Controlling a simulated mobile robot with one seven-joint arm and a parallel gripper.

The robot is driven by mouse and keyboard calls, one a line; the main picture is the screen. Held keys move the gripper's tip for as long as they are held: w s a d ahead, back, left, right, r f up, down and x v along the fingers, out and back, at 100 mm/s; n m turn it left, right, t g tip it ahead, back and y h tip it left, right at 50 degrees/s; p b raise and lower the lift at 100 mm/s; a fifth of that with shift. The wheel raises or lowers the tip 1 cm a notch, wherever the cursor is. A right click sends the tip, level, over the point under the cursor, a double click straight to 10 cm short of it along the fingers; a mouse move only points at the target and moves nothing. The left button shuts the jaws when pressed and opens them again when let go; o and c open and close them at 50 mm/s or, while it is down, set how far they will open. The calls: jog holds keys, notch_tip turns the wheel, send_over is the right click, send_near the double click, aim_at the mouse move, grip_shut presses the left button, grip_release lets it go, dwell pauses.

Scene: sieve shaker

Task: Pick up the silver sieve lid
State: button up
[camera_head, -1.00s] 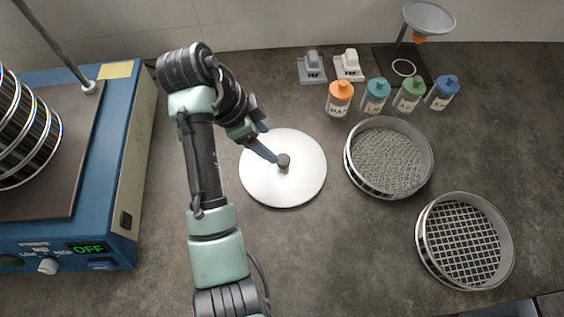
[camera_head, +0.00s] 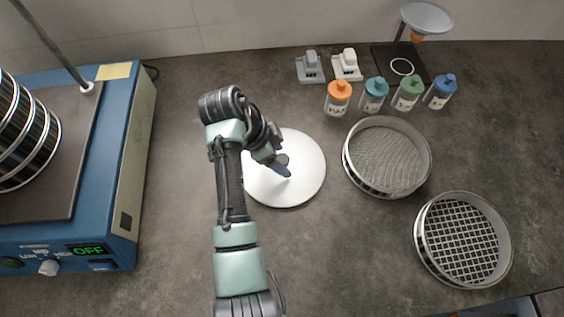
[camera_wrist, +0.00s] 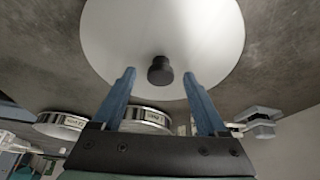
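The silver sieve lid (camera_head: 300,190) is a pale round disc lying on the dark bench in the middle of the head view. It also fills the upper part of the wrist view (camera_wrist: 120,40). Its dark knob (camera_wrist: 160,70) stands at its centre. My gripper (camera_wrist: 158,80) is open, with its two blue fingers apart and the knob appearing between their tips in the wrist view. In the head view my gripper (camera_head: 284,170) is over the lid at the knob. I cannot tell whether the fingers touch it.
A blue shaker (camera_head: 125,150) with stacked sieves (camera_head: 25,140) stands at left. Two open sieves (camera_head: 388,157) (camera_head: 463,240) lie right of the lid. Several capped bottles (camera_head: 338,98), two small devices (camera_head: 310,68) and a funnel stand (camera_head: 427,18) are behind.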

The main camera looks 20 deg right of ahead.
grip_shut()
jog(key=shift+r, duration=0.1)
